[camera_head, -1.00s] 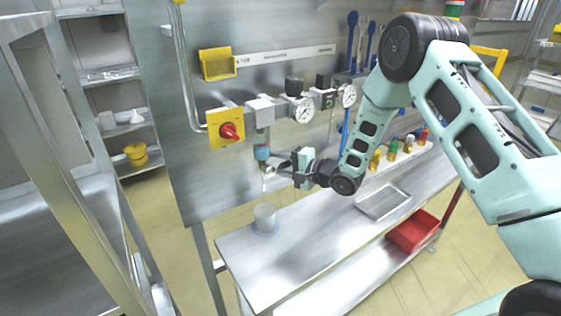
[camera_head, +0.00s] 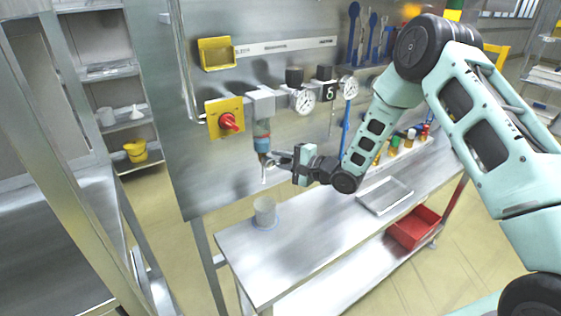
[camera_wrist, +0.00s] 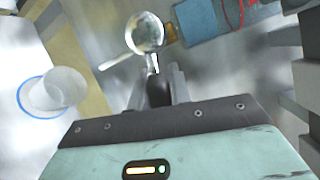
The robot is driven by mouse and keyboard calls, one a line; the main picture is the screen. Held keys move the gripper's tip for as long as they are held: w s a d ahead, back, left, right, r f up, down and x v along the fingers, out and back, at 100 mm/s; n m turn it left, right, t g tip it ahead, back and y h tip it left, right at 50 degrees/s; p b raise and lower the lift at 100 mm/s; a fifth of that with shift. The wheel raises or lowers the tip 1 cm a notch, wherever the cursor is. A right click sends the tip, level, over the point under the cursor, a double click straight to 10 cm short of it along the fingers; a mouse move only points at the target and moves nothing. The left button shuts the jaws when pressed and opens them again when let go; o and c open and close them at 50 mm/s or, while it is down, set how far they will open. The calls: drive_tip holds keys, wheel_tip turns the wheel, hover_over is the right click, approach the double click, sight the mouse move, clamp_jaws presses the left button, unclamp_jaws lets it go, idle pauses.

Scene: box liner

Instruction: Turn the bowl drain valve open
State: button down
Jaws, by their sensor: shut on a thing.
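The filter bowl (camera_head: 262,128) hangs on the upright steel panel, with blue and red bands near its lower end. Below it is the small metal drain valve, with a pale spout (camera_head: 264,176) pointing down. In the wrist view the drain valve (camera_wrist: 145,32) shows as a round shiny body beside the blue part of the bowl (camera_wrist: 200,18). Its short lever (camera_wrist: 153,66) reaches down between the fingers. My gripper (camera_head: 277,160) comes from the right and is shut on this lever; it also shows in the wrist view (camera_wrist: 157,82). The lever's gripped end is partly hidden.
A clear cup (camera_head: 264,211) stands on a blue ring on the steel bench (camera_head: 285,250), below the spout. A red knob (camera_head: 229,122) on a yellow plate is left of the bowl. Gauges (camera_head: 303,101) are to the right. A shallow tray (camera_head: 385,196) lies on the bench.

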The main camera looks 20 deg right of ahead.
drive_tip(key=shift+s+a+f+m+t+y+b, duration=0.15)
drive_tip(key=shift+f+m+t+y+b, duration=0.2)
drive_tip(key=shift+m+b, duration=0.5)
drive_tip(key=shift+w+a+f+m+t+y+b, duration=0.15)
drive_tip(key=shift+f+m+y+b, duration=0.25)
drive_tip(key=shift+m+b, duration=0.45)
drive_tip(key=shift+s, duration=0.1)
drive_tip(key=c, duration=1.3)
unclamp_jaws()
drive_tip(key=b+v, duration=0.5)
drive_tip(key=v, duration=1.2)
drive_tip(key=shift+s, duration=0.2)
drive_tip(key=shift+d, duration=0.1)
